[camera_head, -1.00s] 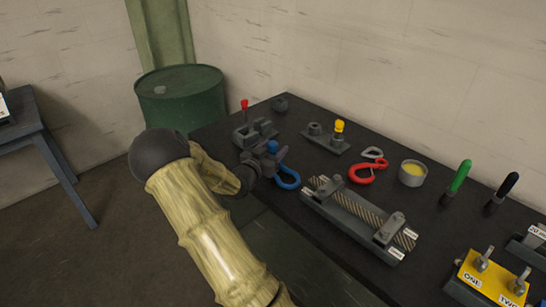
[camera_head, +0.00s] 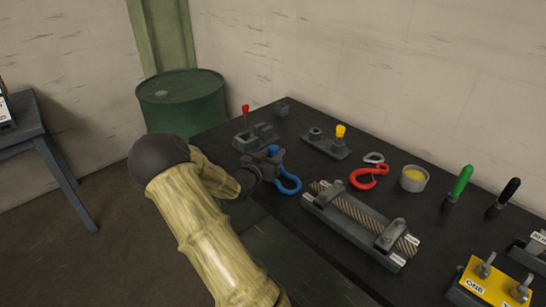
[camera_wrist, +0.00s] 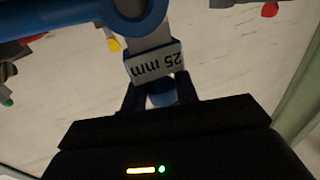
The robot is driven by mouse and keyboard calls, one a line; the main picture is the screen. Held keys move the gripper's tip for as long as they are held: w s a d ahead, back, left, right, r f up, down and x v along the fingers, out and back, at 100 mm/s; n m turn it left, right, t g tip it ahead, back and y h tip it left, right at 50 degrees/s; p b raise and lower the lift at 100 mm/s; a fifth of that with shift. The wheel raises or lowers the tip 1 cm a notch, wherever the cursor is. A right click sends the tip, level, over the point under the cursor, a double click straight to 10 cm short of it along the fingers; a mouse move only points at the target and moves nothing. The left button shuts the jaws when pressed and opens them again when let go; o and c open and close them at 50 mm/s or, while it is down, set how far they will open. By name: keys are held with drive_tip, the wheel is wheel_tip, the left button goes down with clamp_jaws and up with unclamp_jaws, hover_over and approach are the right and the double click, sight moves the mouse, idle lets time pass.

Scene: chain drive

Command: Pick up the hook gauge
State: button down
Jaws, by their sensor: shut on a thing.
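My gripper (camera_head: 266,168) is at the near left edge of the dark table. In the wrist view its fingers (camera_wrist: 159,90) are shut on a blue, rounded handle. Just beyond the fingers is a pale plate marked "25 mm" (camera_wrist: 154,64), upside down in the picture. I take this handled piece to be the hook gauge; its blue top (camera_head: 273,150) shows just above the fingers in the head view. A blue hook (camera_head: 289,184) lies right beside the gripper, and its curve (camera_wrist: 150,27) fills the top of the wrist view. The gauge's lower part is hidden.
A yellow-topped piece (camera_head: 340,131), a red hook (camera_head: 369,178), a tin (camera_head: 413,179) and a wire-rope fixture (camera_head: 352,225) lie to the right. A green drum (camera_head: 181,105) stands beyond the table.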

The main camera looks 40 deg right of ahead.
wheel_tip(320, 180, up, 9)
drive_tip(key=shift+a+r, duration=0.15)
drive_tip(key=shift+r, duration=0.05)
drive_tip(key=shift+s+r, duration=0.1)
drive_tip(key=shift+r, duration=0.1)
drive_tip(key=shift+d, duration=0.2)
idle(0.3)
